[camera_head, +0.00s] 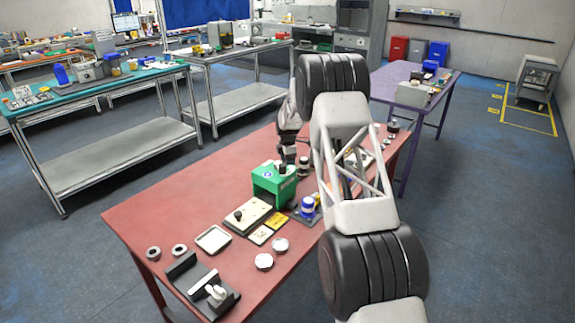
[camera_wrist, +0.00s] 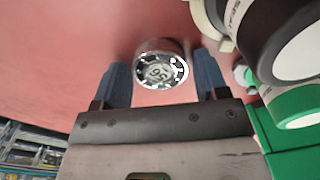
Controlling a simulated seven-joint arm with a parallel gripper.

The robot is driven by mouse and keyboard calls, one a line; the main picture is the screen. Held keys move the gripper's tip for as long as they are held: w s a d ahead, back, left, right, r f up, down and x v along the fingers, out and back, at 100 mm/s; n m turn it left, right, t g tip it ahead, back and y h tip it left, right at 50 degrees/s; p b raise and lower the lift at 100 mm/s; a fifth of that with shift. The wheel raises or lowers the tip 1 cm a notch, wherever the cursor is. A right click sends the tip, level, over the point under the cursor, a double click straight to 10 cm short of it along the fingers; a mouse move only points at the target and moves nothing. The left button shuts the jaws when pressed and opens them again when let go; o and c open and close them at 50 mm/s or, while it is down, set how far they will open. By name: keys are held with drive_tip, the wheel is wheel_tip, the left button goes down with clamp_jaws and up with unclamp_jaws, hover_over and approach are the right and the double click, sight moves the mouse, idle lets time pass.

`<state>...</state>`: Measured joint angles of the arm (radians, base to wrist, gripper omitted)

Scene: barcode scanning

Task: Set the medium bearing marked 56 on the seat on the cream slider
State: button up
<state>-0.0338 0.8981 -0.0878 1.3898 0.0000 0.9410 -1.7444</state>
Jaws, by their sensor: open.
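In the wrist view, a round metal bearing (camera_wrist: 161,66) has a dark face with a marking that seems to read 56, turned in the picture. It is on or close above the red table. My gripper (camera_wrist: 162,80) is open, with one blue finger on each side of the bearing and visible gaps beside it. In the head view, my gripper (camera_head: 287,155) is partly hidden by my arm, behind the green box; the bearing cannot be made out there. A cream plate with a dark knob (camera_head: 253,211) in front of the green box may be the cream slider; its seat is unclear.
The green box (camera_head: 274,185) stands close to my gripper; green and white round things (camera_wrist: 290,60) crowd the wrist view's right.

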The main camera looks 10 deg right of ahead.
drive_tip(key=c, duration=0.8)
drive_tip(key=shift+c, duration=0.2)
drive_tip(key=shift+r, duration=0.15)
drive_tip(key=shift+w+a+r, duration=0.15)
drive_tip(key=shift+a+r, duration=0.05)
drive_tip(key=shift+r, duration=0.2)
wheel_tip(320, 180, up, 4)
drive_tip(key=shift+f, duration=0.25)
wheel_tip(320, 180, up, 3)
drive_tip(key=shift+f, duration=0.2)
drive_tip(key=w+a, duration=1.3)
drive_tip(key=shift+w+a+f, duration=0.1)
drive_tip(key=shift+w+a, duration=0.3)
